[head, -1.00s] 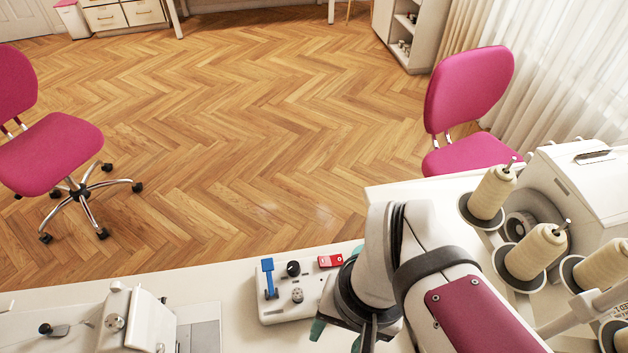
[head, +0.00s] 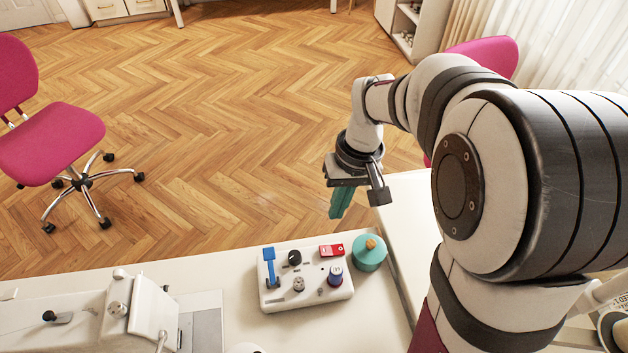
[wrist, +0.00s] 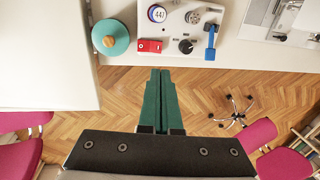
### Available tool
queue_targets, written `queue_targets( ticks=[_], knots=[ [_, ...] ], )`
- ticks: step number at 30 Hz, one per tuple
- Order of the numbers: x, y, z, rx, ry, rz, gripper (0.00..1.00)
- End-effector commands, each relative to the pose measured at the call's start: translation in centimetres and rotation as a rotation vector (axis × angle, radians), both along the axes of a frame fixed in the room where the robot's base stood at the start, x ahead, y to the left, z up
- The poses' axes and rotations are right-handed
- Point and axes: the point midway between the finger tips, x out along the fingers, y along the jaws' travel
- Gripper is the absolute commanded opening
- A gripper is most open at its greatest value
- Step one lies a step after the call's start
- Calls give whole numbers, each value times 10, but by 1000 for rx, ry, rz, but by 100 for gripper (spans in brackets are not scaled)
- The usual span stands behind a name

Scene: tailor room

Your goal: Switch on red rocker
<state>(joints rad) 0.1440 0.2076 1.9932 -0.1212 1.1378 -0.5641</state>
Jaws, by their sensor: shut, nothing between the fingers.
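The red rocker (head: 331,250) sits at the far right part of a white control box (head: 300,304) on the table. The rocker also shows in the wrist view (wrist: 149,46), near the box's edge. I cannot tell which way it is tipped. My gripper (head: 338,214), with green fingers, is shut and empty. It hangs beyond the table's far edge, over the floor, apart from the rocker. In the wrist view the fingertips (wrist: 160,72) appear just below the rocker and slightly to its right.
The box also carries a blue lever (head: 270,266), a black knob (head: 294,258), a grey knob (head: 299,284) and a blue-ringed dial (head: 335,275). A teal round pot (head: 369,253) stands right of the box. A sewing machine (head: 130,312) is at left. Pink chairs (head: 60,135) stand on the floor.

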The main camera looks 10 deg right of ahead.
Motion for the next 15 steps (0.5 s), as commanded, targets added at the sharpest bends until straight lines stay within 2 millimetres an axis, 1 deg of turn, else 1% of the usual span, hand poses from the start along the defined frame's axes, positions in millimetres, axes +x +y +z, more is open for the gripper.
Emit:
queue_targets(
  ticks=[9,15],
  knots=[
    [-2,11,-67,1,6,1,0],
    [-2,17,-106,1,5,-1,0]
  ],
)
